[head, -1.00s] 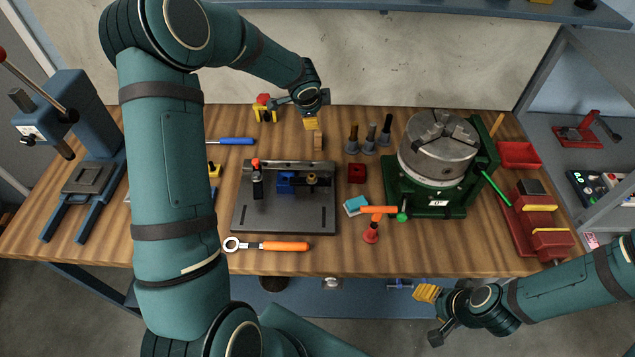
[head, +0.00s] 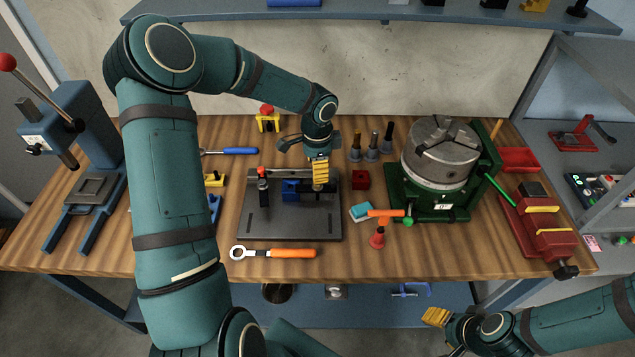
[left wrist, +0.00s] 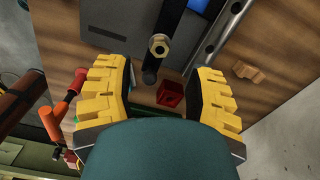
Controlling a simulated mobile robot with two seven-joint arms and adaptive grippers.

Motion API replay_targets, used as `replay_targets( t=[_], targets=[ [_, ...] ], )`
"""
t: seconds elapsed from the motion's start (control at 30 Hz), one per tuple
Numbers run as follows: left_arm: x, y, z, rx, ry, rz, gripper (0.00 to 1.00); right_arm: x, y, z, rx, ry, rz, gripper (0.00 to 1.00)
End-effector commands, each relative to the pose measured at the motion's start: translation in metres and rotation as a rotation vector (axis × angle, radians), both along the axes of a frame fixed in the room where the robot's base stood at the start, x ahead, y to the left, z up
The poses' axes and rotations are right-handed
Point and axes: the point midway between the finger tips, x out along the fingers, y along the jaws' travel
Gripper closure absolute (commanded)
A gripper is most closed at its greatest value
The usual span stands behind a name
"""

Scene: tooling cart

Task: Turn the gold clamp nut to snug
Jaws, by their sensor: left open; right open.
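The gold clamp nut (left wrist: 158,47) is a brass hex on a dark post in the left wrist view, at the upper middle. It belongs to the fixture with a dark plate (head: 290,225) that holds a blue block (head: 291,189). In the head view my left gripper (head: 320,172) is over the fixture's right side and mostly hides the nut. In the left wrist view its yellow fingers (left wrist: 158,88) are spread wide, with the nut just beyond the tips, between their lines and untouched. My right gripper (head: 437,320) is open, low in front of the bench.
A red cube (head: 361,180) sits right of the fixture and a red-topped clamp (head: 263,187) at its left. A green-based chuck (head: 440,160) stands further right. An orange-handled ring wrench (head: 285,253) lies in front.

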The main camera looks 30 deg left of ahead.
Motion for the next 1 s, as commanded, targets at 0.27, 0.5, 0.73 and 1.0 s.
replay_targets(
  t=[0.27,0.5,0.73,1.0],
  targets=[
    [0.000,0.000,-0.047,0.000,0.001,0.000,0.46,0.000,0.000,-0.002,-0.001,0.000,0.000,0.48],
    [0.000,0.000,-0.061,0.000,-0.001,0.000,0.46,0.000,0.000,-0.003,-0.001,0.000,0.000,0.48],
    [0.000,0.000,-0.061,0.001,-0.001,0.000,0.46,0.000,0.000,-0.003,-0.001,0.000,0.000,0.48],
    [0.000,0.000,-0.061,0.001,-0.001,-0.001,1.00,0.000,0.000,-0.003,-0.001,0.000,0.000,0.48]
  ],
)
